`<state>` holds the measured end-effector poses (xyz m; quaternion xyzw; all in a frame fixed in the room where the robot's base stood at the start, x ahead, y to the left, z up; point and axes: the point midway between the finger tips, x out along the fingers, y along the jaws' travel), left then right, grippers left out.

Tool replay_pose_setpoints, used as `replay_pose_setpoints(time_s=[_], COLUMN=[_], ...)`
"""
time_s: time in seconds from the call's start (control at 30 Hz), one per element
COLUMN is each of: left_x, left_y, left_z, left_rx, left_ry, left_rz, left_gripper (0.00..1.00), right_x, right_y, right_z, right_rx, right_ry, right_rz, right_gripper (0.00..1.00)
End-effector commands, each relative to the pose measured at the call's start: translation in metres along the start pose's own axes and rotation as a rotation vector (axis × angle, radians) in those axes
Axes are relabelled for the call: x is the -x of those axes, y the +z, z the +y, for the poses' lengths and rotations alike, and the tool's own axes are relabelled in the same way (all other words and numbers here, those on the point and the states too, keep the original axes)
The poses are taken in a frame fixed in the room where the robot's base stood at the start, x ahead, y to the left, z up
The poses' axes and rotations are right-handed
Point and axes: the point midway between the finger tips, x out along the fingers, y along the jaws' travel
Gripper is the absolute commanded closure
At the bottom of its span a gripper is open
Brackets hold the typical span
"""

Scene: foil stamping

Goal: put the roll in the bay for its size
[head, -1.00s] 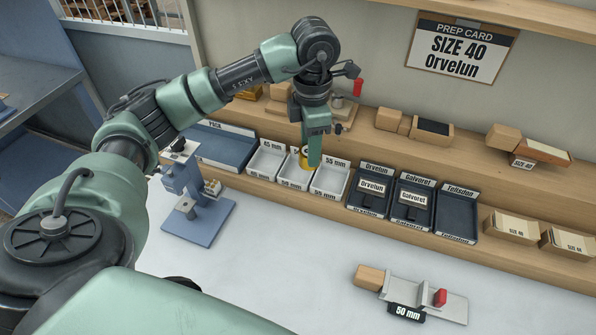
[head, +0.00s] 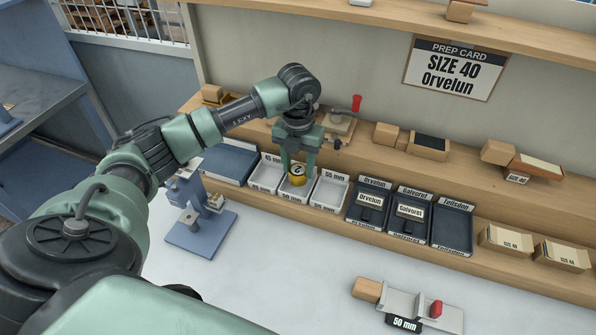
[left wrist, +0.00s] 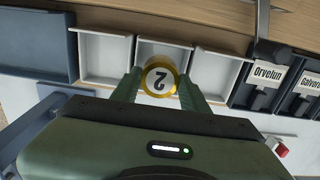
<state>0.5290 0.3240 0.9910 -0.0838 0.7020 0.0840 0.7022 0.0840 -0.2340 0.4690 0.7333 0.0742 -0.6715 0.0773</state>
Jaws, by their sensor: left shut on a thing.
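The roll (head: 298,178) is gold with a white end face marked 2. My left gripper (head: 298,169) points down and is shut on it, one finger on each side. The roll is at the middle white bay (head: 288,191), whose label reads 50 mm; I cannot tell whether it touches the floor. The 45 mm bay (head: 264,177) is to its left and the 55 mm bay (head: 331,189) to its right; both look empty. In the left wrist view the roll (left wrist: 157,77) sits between the fingers, in front of the middle bay (left wrist: 162,49).
A blue tray (head: 232,160) lies left of the bays, and dark labelled trays (head: 409,213) stand to the right. A blue stand (head: 197,230) is in front. A gauge marked 50 mm (head: 404,323) lies at the front right. The white worktop between is clear.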

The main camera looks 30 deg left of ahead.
Motion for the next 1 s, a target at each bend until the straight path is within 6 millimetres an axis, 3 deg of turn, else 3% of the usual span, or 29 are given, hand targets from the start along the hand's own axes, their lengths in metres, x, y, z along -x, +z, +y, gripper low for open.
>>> replay_pose_setpoints(time_s=[0.2, 0.57, 0.6, 0.67, 1.0], left_x=[-0.028, -0.035, -0.033, -0.033, -0.03], left_y=[-0.001, 0.0, 0.0, -0.001, -0.001], left_z=[0.0, 0.0, 0.0, 0.0, 0.0], left_rx=[0.0, -0.001, -0.001, -0.001, -0.002], left_ry=[0.0, 0.0, 0.0, 0.0, 0.0], left_rz=[0.004, 0.001, 0.001, 0.001, 0.001], left_gripper=[1.0, 1.0, 0.47, 0.34, 0.34], right_x=[0.01, 0.005, 0.006, 0.006, 0.009], right_y=[-0.001, -0.003, -0.003, -0.003, -0.003], right_z=[0.001, 0.001, 0.002, 0.002, 0.003], right_rx=[0.0, 0.0, 0.0, 0.0, 0.001], right_ry=[0.0, 0.001, 0.002, 0.002, 0.004], right_rz=[0.001, 0.003, 0.003, 0.004, 0.004], right_gripper=[0.76, 0.76, 0.76, 0.76, 0.76])
